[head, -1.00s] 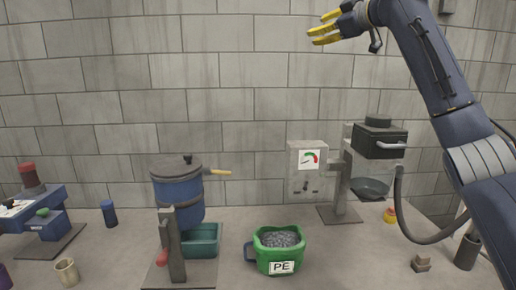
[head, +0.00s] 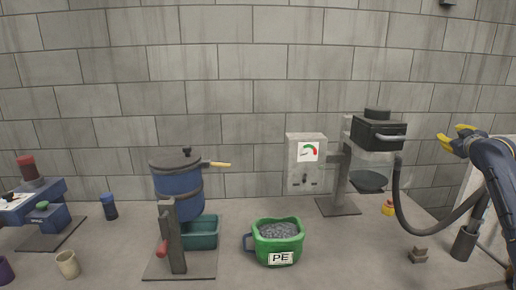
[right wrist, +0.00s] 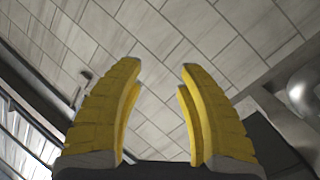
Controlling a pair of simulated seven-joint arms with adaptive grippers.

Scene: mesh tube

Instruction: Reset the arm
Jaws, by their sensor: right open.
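My right gripper (head: 452,139) has yellow fingers and is at the right side of the head view, to the right of the black box of the machine with a hose. In the right wrist view its two yellow fingers (right wrist: 160,85) are spread apart with nothing between them. Behind them is only tiled surface and part of the room's upper structure. My right arm (head: 495,170) comes in from the right edge of the head view. My left gripper is in neither view.
A green container labelled PE (head: 278,243) with grey granules stands mid-table. A blue lidded vessel (head: 178,185) on a stand is to its left, above a teal bin (head: 203,232). A gauge box (head: 306,162) stands behind. A dark hose (head: 402,215) hangs near my right arm.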

